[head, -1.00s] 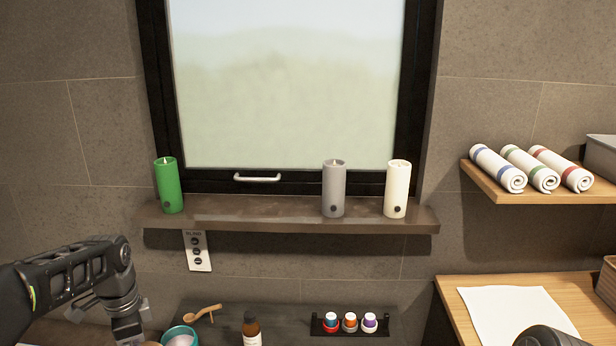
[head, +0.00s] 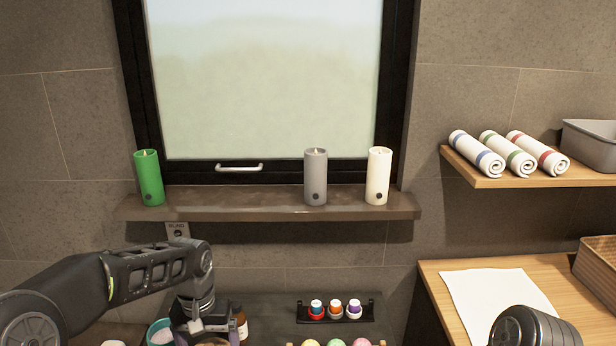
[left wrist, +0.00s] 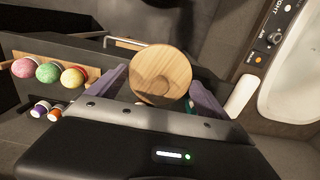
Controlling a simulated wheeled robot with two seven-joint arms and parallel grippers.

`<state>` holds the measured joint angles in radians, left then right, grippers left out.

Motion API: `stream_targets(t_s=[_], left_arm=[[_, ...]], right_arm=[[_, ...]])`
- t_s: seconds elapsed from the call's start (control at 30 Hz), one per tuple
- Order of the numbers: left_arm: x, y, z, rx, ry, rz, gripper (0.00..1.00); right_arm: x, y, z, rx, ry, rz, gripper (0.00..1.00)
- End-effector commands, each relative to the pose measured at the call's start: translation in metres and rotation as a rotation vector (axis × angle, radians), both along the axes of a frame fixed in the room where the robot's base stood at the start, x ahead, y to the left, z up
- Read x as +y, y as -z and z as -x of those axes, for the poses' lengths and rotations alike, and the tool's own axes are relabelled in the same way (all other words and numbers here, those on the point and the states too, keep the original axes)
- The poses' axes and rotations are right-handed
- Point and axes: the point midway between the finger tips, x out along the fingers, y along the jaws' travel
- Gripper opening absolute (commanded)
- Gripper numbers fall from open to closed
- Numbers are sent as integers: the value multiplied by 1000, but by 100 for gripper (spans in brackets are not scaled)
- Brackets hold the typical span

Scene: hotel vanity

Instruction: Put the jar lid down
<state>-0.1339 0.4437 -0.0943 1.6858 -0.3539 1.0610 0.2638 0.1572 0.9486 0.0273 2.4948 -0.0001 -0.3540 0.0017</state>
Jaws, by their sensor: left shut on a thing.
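The jar lid (left wrist: 160,75) is a round, light wooden disc in the left wrist view. My left gripper (left wrist: 158,88) is shut on it, with a purple-grey finger at either side. In the head view my left gripper (head: 204,326) is low in the picture, in front of a brown bottle (head: 242,324) and just right of a teal jar (head: 159,333). The gripper and the picture's edge hide part of the jar. I cannot clearly make out the lid in the head view. My right gripper is out of view; only part of that arm shows.
A dark rack (head: 336,310) holds small capped bottles. Coloured balls (head: 335,343) sit in front of it, also seen in the left wrist view (left wrist: 48,72). Dark counter (head: 270,304) between bottle and rack looks clear. Candles stand on the sill (head: 250,204) above.

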Motion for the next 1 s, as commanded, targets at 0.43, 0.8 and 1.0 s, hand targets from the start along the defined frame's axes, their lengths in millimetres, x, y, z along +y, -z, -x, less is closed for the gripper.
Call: stream_targets(t_s=[0.43, 0.8, 1.0], left_arm=[[-14, -2, -1, -3, 34, -2, 49], [-14, -1, -1, -2, 35, -2, 49], [-14, -1, -1, -2, 34, -2, 49]], right_arm=[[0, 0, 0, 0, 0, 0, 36], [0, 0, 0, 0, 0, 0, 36], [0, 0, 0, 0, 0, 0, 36]])
